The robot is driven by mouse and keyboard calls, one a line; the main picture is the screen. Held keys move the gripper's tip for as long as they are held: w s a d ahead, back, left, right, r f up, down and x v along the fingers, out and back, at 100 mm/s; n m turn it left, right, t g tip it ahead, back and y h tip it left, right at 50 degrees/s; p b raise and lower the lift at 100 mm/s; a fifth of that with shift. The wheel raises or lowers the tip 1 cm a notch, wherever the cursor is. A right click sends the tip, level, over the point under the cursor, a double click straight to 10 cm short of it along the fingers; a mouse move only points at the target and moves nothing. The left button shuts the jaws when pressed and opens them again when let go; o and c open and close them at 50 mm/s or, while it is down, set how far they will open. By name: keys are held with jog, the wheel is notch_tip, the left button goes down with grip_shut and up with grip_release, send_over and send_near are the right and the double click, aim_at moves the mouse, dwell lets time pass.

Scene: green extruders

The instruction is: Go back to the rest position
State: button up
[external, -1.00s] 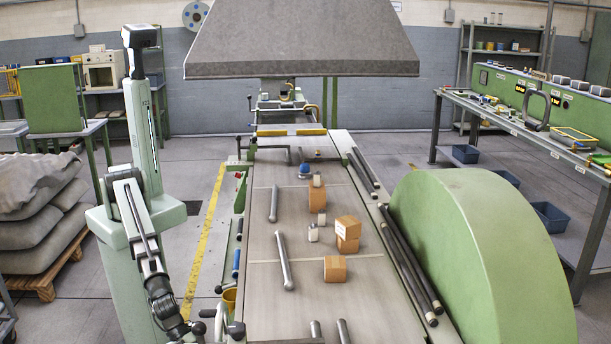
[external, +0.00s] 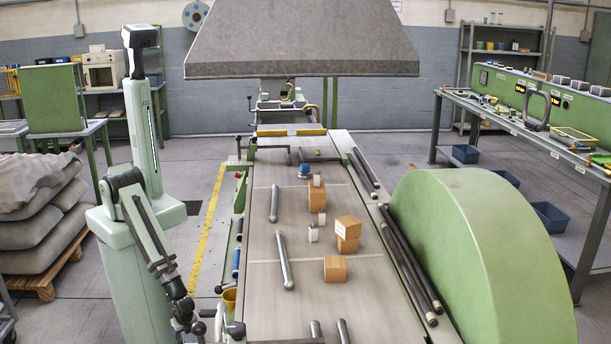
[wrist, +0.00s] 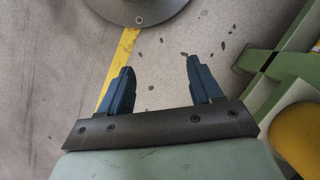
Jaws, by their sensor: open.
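My gripper (wrist: 158,78) shows in the wrist view with its two dark blue fingers spread apart and nothing between them. Below the fingers I see the bare grey floor and part of a yellow floor line (wrist: 117,62). In the external view my arm hangs down at the left of the green machine bed (external: 262,310), near its front left side. The gripper's fingertips cannot be made out there.
Cardboard boxes (external: 335,268) and metal rods (external: 284,262) lie on the bed. A yellow bucket (wrist: 297,138) and green machine frame (wrist: 285,65) are close at right of the gripper. A large green drum (external: 480,265) stands right; grey sacks (external: 35,215) are stacked left.

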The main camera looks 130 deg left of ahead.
jog(key=s+n+g, duration=0.1)
jog(key=s+g, duration=0.1)
jog(key=s, duration=0.7)
jog(key=shift+a+f+h, duration=0.15)
jog(key=shift+a+h, duration=0.15)
jog(key=shift+a, duration=0.15)
